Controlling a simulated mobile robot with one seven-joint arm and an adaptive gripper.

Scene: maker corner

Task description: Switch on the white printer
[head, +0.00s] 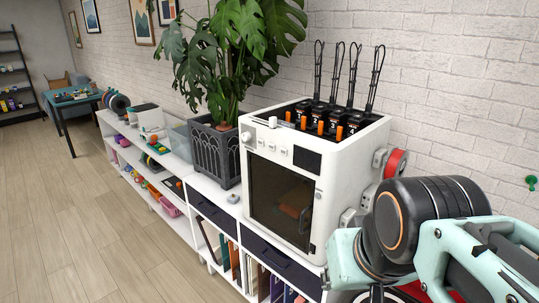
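The white printer (334,157) stands on the white shelf unit along the brick wall, right of the middle in the head view. Its front has a dark window (281,198), a round knob (247,137) at the upper left, a row of small buttons (272,146) and a small dark display (307,158). I cannot tell from this view whether it is on. My arm's mint and black links are at the lower right, in front of the printer's right side and partly hiding it. My gripper is not in view.
A large potted plant in a dark planter (213,156) stands left of the printer. A small grey object (233,198) lies on the shelf unit (178,158) before it. A red spool (396,163) sits on the printer's right side. The wooden floor (95,235) at left is clear.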

